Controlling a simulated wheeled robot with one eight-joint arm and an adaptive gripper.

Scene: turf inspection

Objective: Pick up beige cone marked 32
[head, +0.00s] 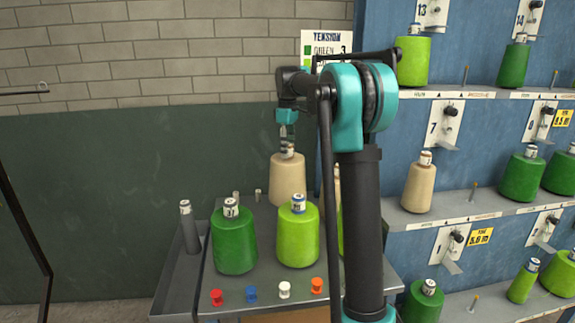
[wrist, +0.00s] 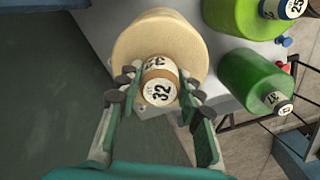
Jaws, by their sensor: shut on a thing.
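The beige cone marked 32 (head: 287,180) stands upright toward the back of the grey table in the head view. In the wrist view its wide beige body (wrist: 188,38) lies beyond its small top, and the number 32 reads clearly on the label (wrist: 158,92). My gripper (wrist: 154,92) is shut on the cone's narrow top, with a finger on each side of the label. In the head view my gripper (head: 287,145) reaches down onto the cone from above. I cannot tell whether the cone's base touches the table.
A dark green cone (head: 235,245) and a lime cone (head: 298,240) stand in front on the table (head: 200,300). Several small coloured spools, such as a red one (head: 216,298), line its front edge. A blue rack (head: 455,80) with more cones is at right; my arm hides part of the table.

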